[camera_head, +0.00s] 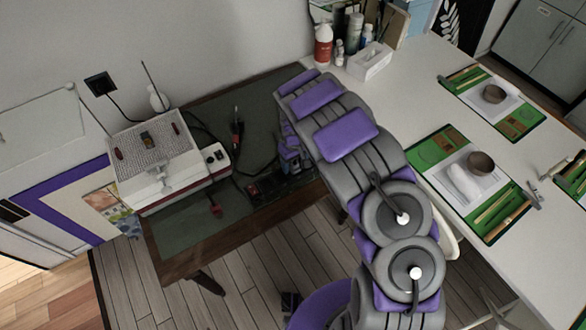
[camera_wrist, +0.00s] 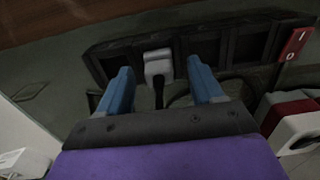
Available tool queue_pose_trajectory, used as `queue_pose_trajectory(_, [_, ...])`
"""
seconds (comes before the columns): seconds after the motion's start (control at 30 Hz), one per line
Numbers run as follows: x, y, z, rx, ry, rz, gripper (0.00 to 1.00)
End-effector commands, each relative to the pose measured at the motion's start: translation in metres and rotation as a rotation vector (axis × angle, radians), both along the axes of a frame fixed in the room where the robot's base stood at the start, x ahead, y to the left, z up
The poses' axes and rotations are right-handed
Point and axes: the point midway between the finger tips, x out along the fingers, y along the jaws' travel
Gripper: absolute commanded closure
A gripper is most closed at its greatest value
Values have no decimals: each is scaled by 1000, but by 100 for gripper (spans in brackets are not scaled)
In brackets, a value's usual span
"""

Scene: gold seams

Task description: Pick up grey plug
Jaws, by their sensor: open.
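The grey plug (camera_wrist: 158,64) sits in a black power strip (camera_wrist: 210,48) in the wrist view, with a dark cable running from it toward my gripper. My gripper (camera_wrist: 160,76) is open, its two blue fingers on either side of the plug, with gaps between them and the plug. I cannot tell from this view how far above the strip the fingertips are. In the head view my gripper (camera_head: 290,158) is over the dark green table top, beside the power strip (camera_head: 268,186). The plug cannot be made out there.
A red switch (camera_wrist: 295,44) is at the strip's right end. On the green-topped table (camera_head: 190,235) a white and red device (camera_head: 165,165) stands left of my arm, with cables and a red-handled tool (camera_head: 237,130) nearby. A white table (camera_head: 420,90) with green mats is to the right.

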Motion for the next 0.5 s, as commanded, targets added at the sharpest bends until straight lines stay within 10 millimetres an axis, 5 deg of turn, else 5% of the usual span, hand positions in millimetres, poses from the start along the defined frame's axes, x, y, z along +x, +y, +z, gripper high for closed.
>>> queue_pose_trajectory(0.3, [-1, 3, -13, -3, 1, -1, 34])
queue_pose_trajectory(0.5, [-1, 3, -13, -4, 2, -1, 52])
